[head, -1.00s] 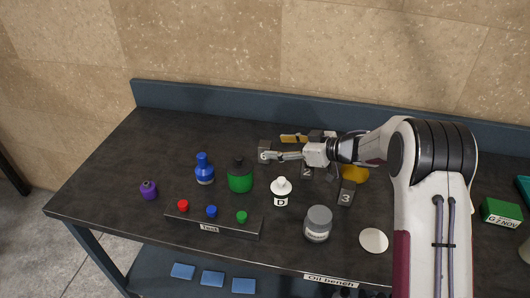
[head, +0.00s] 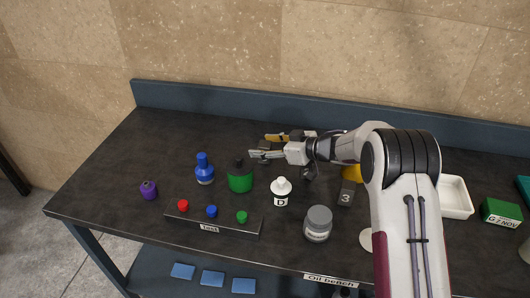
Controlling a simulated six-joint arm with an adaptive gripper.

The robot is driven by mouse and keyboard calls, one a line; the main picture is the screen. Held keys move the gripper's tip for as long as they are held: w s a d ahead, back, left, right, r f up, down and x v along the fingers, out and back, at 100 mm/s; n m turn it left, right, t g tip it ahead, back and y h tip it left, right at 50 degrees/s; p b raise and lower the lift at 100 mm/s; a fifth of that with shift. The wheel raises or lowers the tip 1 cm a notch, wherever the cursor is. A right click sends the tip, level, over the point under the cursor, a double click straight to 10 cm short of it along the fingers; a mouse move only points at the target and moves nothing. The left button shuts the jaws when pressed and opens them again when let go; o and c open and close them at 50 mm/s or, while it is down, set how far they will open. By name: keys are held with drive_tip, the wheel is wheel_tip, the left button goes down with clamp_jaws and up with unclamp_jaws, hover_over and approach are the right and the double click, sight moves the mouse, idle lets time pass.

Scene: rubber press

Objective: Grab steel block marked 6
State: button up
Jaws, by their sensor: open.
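A dark steel block (head: 264,146) stands toward the back of the bench, between the spread fingers of my gripper (head: 259,146). No number on it can be read from here, so I cannot tell if it is the one marked 6. My gripper is open, with one finger on the far side of the block and one on the near side. Whether either finger touches it is unclear. A steel block marked 3 (head: 347,196) stands to the right, in front of my arm. Another block (head: 307,173) is mostly hidden under my wrist.
A green bottle (head: 240,180), a blue bottle (head: 204,172) and a white bottle marked D (head: 281,191) stand in front of the gripper. A grey-lidded jar (head: 318,224) and a test rack (head: 212,219) are nearer the front edge. The back left is clear.

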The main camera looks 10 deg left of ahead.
sight(265, 144)
idle(0.3)
clamp_jaws()
drive_tip(key=shift+r, duration=0.15)
drive_tip(key=shift+r, duration=0.1)
drive_tip(key=shift+r, duration=4.9)
